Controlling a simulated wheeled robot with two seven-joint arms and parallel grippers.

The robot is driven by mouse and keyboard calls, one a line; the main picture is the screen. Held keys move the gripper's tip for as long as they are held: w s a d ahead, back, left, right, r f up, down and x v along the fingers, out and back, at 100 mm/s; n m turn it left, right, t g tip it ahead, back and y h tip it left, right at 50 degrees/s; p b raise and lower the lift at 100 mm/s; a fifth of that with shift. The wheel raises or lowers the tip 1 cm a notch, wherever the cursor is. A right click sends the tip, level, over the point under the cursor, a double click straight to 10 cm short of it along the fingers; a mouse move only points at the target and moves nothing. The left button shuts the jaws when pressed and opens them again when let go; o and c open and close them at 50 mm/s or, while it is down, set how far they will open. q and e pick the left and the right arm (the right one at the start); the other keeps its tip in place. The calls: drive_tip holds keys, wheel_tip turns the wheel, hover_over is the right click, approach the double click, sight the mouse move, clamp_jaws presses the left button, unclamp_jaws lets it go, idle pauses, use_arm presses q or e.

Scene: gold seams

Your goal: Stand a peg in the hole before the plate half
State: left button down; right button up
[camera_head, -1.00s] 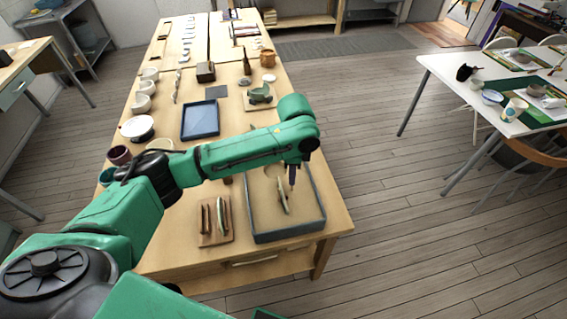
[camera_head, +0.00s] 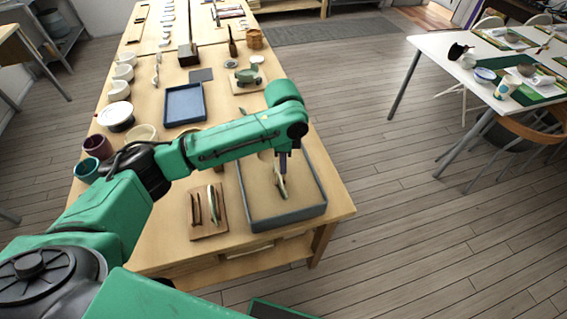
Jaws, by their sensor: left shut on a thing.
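The grey-rimmed tray (camera_head: 290,219) lies at the near right end of the long wooden table. The hole is not discernible. My right gripper is not in view.
A wooden rack (camera_head: 222,229) with several upright pieces stands left of the tray. Behind are a blue tray (camera_head: 185,104), a green vessel on a board (camera_head: 246,76) and a brown bottle (camera_head: 232,44). Several bowls and cups line the left edge. A white table (camera_head: 425,75) stands apart at right.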

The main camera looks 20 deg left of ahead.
use_arm(q)
drive_tip(key=shift+d+r, duration=0.1)
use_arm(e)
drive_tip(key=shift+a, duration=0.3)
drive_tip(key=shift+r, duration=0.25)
use_arm(q)
drive_tip(key=shift+p, duration=0.35)
drive_tip(key=shift+f, duration=0.25)
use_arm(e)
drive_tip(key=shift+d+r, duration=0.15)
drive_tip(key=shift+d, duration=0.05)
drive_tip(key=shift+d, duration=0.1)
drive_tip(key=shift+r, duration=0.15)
use_arm(q)
drive_tip(key=shift+f+p, duration=0.1)
drive_tip(key=shift+p, duration=0.25)
drive_tip(key=shift+f, duration=0.15)
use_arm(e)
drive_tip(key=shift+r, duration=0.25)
